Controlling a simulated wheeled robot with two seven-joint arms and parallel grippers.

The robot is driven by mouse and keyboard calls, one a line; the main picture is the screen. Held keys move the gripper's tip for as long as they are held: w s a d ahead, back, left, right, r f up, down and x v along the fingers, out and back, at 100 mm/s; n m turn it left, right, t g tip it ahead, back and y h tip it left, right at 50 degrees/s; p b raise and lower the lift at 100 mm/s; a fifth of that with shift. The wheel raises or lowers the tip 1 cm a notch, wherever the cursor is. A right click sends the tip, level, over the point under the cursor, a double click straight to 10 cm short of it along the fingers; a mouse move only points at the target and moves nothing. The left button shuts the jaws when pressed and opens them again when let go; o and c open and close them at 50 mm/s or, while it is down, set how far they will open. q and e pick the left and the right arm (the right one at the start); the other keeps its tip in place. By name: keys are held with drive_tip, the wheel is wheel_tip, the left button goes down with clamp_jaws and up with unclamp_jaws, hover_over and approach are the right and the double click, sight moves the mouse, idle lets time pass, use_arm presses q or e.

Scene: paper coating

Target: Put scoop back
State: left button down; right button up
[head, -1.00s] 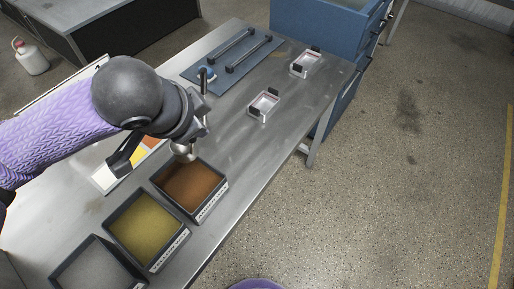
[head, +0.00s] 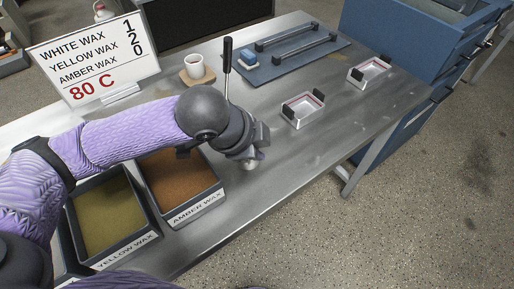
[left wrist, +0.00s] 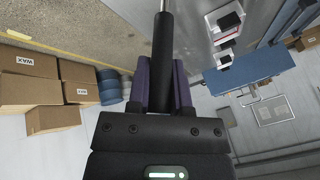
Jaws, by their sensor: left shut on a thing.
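My left gripper (head: 250,143) is shut on the scoop and holds it over the steel table, just right of the amber wax bin (head: 172,179). The scoop's small metal end (head: 250,163) shows below the fingers in the head view; whether it touches the table or holds wax cannot be told. In the left wrist view the scoop's black handle (left wrist: 163,65) lies between my fingers (left wrist: 162,85), with a thin metal shaft beyond it. The yellow wax bin (head: 110,213) stands left of the amber bin, partly behind my arm. My right gripper is not in view.
A black-handled rod (head: 227,55) stands upright behind my gripper, its foot hidden. A cup (head: 195,66), a blue plate with two bars (head: 295,50), small trays (head: 303,108) (head: 369,72) and a wax sign (head: 96,60) stand farther back. Bare steel table (head: 290,165) lies right of my gripper.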

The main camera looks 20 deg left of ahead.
use_arm(q)
drive_tip(key=c, duration=0.5)
unclamp_jaws()
drive_tip(key=shift+c, duration=0.2)
drive_tip(key=p+v, duration=0.4)
drive_tip(key=v, duration=0.8)
drive_tip(key=shift+p, duration=0.35)
drive_tip(key=shift+r, duration=0.1)
